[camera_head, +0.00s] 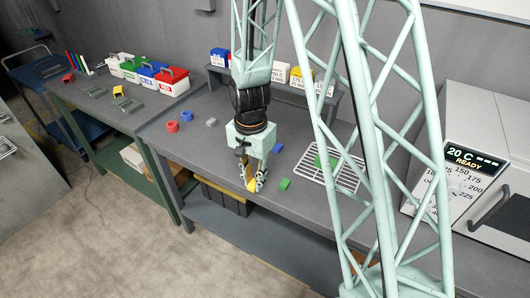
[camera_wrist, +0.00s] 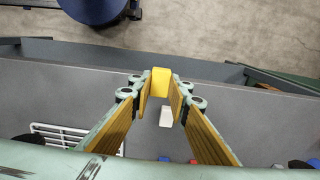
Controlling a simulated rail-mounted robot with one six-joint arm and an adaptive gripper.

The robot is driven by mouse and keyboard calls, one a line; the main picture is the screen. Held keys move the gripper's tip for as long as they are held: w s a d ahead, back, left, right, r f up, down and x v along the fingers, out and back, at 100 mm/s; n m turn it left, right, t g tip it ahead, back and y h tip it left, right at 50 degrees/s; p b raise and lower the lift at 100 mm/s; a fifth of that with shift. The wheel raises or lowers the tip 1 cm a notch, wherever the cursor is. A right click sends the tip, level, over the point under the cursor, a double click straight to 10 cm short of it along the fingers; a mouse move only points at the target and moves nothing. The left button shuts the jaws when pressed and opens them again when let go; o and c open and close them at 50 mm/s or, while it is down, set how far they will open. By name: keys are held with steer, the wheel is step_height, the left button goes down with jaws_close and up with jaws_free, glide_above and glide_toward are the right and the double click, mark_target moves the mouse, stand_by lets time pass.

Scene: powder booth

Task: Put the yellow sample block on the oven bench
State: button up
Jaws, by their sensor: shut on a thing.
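The yellow sample block (camera_wrist: 161,80) is held between the fingertips of my gripper (camera_wrist: 161,90) in the wrist view. In the head view the block (camera_head: 251,185) shows as a small yellow patch low between the fingers of my gripper (camera_head: 253,184). My gripper points down over the front part of the long grey bench (camera_head: 190,145), which runs right towards the oven (camera_head: 460,165). I cannot tell whether the block touches the bench top.
A green block (camera_head: 284,184) lies right of my gripper, beside a wire rack (camera_head: 345,172) bearing another green piece.

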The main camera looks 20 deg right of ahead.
steer(key=shift+w, duration=0.1)
glide_above(240, 166)
steer(key=s, duration=0.1)
steer(key=shift+a+f+p, duration=0.1)
steer(key=shift+f+p, duration=0.25)
steer(key=shift+f, duration=0.35)
steer(key=shift+w, duration=0.25)
steer(key=shift+w+f, duration=0.15)
steer(key=shift+f, duration=1.65)
steer(key=shift+f, duration=0.1)
steer(key=o, duration=0.8)
